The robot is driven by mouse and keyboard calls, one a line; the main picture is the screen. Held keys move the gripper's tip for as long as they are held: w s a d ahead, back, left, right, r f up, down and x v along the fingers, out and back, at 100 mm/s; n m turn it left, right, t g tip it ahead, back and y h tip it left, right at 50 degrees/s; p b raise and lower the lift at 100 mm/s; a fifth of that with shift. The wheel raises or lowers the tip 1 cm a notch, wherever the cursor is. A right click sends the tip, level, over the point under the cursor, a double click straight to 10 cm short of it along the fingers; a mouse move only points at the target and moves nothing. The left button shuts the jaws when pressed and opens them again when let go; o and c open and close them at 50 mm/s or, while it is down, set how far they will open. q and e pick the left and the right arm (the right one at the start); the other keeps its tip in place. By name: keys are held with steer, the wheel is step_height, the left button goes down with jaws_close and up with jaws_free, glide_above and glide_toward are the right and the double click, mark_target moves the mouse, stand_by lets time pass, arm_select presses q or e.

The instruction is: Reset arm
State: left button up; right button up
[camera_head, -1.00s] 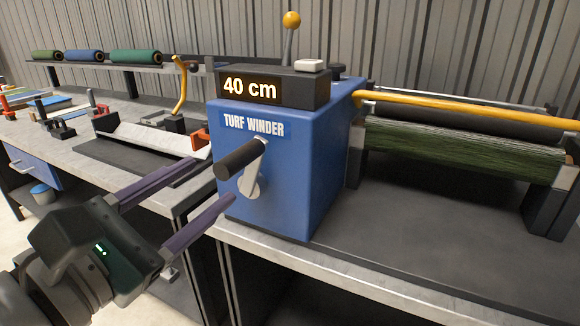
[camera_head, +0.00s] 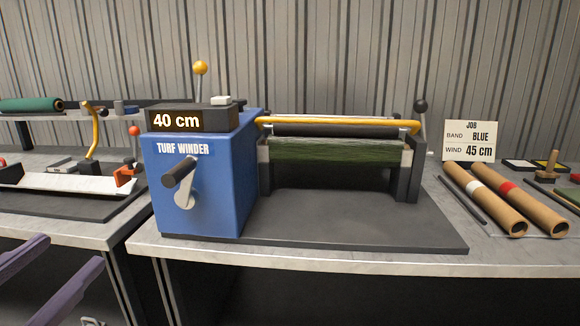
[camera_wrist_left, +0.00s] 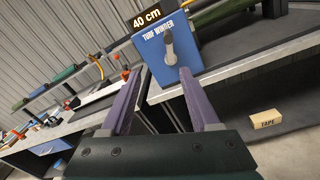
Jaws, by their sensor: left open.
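My left gripper (camera_head: 72,250) shows at the lower left of the head view, only its two purple fingers in sight. They are spread apart with nothing between them, in front of the benches. In the left wrist view the left gripper (camera_wrist_left: 162,74) points toward the blue turf winder (camera_wrist_left: 190,45) and is clear of its crank. In the head view the turf winder (camera_head: 222,190) stands on the bench, its display (camera_head: 177,120) reading 40 cm. Its crank (camera_head: 184,180) has a dark handle, with nothing on it. My right gripper is in neither view.
Green turf (camera_head: 335,152) lies on the winder's roller under a yellow bar (camera_head: 340,122). A TAPE box (camera_wrist_left: 267,119) sits below the bench. A second bench (camera_head: 80,230) is left.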

arm_select(q)
steer(key=s+a+n+g+y+p, duration=0.2)
steer(key=a+n+g+y, duration=0.15)
steer(key=n, duration=0.85)
steer(key=s+a+n+g+y+p, duration=0.2)
steer(key=s+n+g+y, duration=0.15)
steer(key=n, duration=0.85)
steer(key=s+d+f+n+g+h+p, duration=0.2)
steer(key=s+d+n+g+h+p, duration=0.2)
steer(key=s+d+n+g+h, duration=0.7)
step_height(320, 180, up, 38)
steer(key=n+t+y+p, duration=0.3)
steer(key=y+p, duration=0.1)
steer(key=p, duration=3.3)
steer(key=shift+a+n+t+p, duration=0.3)
steer(key=shift+a+p, duration=0.05)
steer(key=shift+a, duration=0.1)
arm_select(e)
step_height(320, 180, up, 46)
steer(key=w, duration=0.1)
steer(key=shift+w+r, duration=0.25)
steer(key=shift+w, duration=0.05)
arm_select(q)
steer(key=shift+s, duration=0.1)
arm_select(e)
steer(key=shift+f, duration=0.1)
